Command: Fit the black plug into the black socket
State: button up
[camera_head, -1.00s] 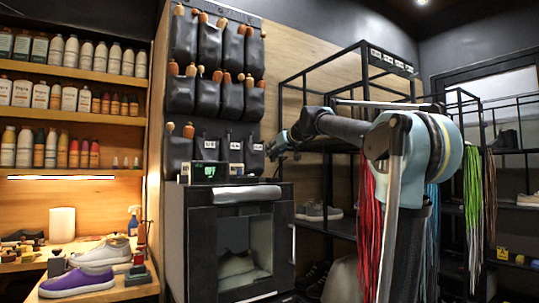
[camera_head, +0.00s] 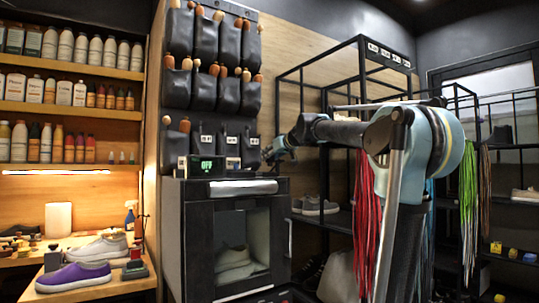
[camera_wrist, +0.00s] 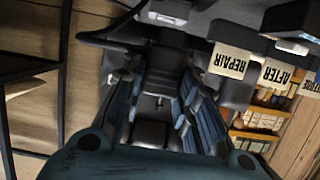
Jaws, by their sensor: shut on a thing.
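My gripper (camera_head: 279,150) is at the end of the outstretched arm, beside the upper right of the black cabinet (camera_head: 172,240) in the head view. In the wrist view its blue-grey fingers (camera_wrist: 163,45) close around a dark shape. I take this to be the black plug (camera_wrist: 162,65), though its outline merges with the dark fingers. The plug is too small and hidden to make out in the head view. I cannot pick out the black socket for certain in either view; dark surfaces lie just past the fingertips.
A small display (camera_head: 207,166) reading OFF stands on the cabinet. Black pockets (camera_head: 198,88) with brushes hang above it. A black rack (camera_head: 362,70) with red laces (camera_head: 367,215) is close on the right. A purple sneaker (camera_head: 73,277) lies on the left bench.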

aim_at(271, 163)
jog(key=shift+f, duration=0.75)
jog(key=shift+f, duration=1.25)
dwell(1.2)
jog(key=o, duration=1.1)
jog(key=v, duration=1.2)
